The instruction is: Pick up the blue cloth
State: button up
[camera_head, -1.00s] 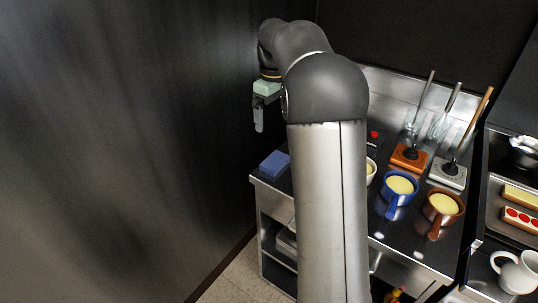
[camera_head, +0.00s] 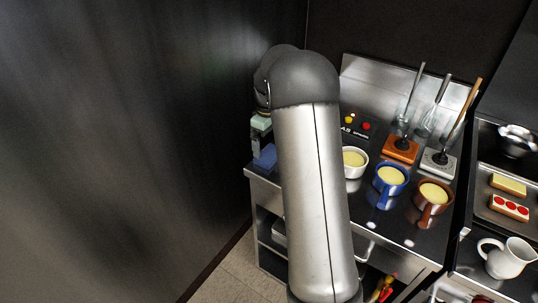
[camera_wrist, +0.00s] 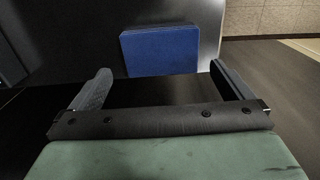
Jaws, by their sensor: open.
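The blue cloth (camera_head: 265,157) is a folded, block-like pad on the left end of the steel counter, partly hidden by my arm in the head view. In the wrist view the blue cloth (camera_wrist: 165,50) lies flat just beyond my fingertips, roughly centred between them. My gripper (camera_wrist: 160,80) is open and empty, with its two fingers spread to either side. In the head view my gripper (camera_head: 256,146) is above and beside the cloth at its left. I cannot tell from the frames whether a finger touches it.
A dark wall (camera_head: 120,150) is close on the left.

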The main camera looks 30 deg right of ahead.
aim_at(269, 153)
jog(key=f, duration=0.2)
jog(key=f+p, duration=0.1)
jog(key=f, duration=0.1)
jog(key=shift+s+f, duration=0.1)
jog(key=shift+s, duration=0.15)
jog(key=c, duration=0.8)
jog(key=shift+r, duration=0.55)
notch_tip(269, 153, up, 2)
jog(key=shift+s+d+r+b, duration=0.15)
jog(key=shift+r+b, duration=0.1)
jog(key=shift+b, duration=0.25)
jog(key=s+d+r+b, duration=0.2)
jog(key=s+r+b, duration=0.1)
jog(key=s+r, duration=0.6)
jog(key=s, duration=0.4)
jog(key=shift+s+d+r+b, duration=0.25)
jog(key=shift+b, duration=0.1)
